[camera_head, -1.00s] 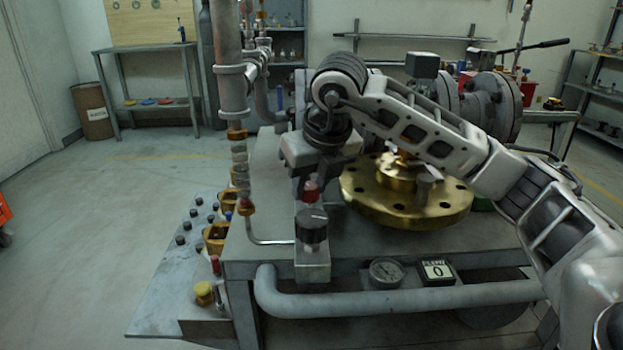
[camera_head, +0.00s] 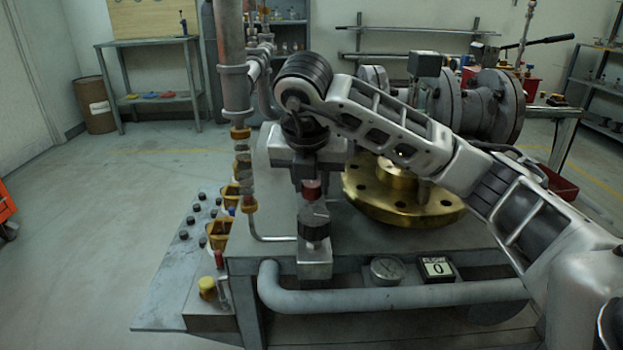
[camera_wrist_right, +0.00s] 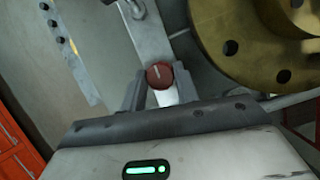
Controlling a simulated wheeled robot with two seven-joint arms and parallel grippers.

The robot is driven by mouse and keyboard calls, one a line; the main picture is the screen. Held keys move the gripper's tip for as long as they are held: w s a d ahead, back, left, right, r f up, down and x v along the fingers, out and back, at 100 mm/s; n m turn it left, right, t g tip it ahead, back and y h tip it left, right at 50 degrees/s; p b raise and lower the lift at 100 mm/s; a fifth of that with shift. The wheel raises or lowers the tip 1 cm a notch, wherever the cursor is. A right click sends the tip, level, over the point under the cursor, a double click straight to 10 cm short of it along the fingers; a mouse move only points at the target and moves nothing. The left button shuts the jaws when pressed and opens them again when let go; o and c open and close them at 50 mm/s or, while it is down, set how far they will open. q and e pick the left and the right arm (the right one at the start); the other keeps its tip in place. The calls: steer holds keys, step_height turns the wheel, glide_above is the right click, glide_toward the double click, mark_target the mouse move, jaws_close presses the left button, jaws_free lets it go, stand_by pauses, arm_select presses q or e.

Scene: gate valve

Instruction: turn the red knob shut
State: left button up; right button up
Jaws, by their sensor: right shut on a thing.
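The red knob (camera_head: 312,190) sits on the grey valve block on the bench, behind a black knob (camera_head: 314,222). In the right wrist view the red knob (camera_wrist_right: 159,75) shows as a round cap with a pale line across its top. The fingers' lower ends are partly hidden in the head view. My left gripper does not show.
A large brass flange (camera_head: 400,208) lies just right of the knob. A vertical pipe (camera_head: 232,70) rises at the left.

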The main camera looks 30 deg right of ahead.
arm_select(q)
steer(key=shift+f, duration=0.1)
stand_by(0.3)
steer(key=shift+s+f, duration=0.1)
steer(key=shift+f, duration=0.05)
arm_select(e)
steer(key=o, duration=1)
steer(key=shift+c, duration=0.2)
steer(key=shift+r, duration=0.1)
steer(key=shift+s+a+r, duration=0.1)
steer(key=shift+r, duration=0.2)
arm_select(q)
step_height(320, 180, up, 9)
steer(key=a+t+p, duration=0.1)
steer(key=p, duration=0.6)
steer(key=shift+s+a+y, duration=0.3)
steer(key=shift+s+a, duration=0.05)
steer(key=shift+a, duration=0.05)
arm_select(e)
steer(key=v, duration=1.5)
steer(key=shift+a, duration=0.15)
steer(key=shift+s, duration=0.1)
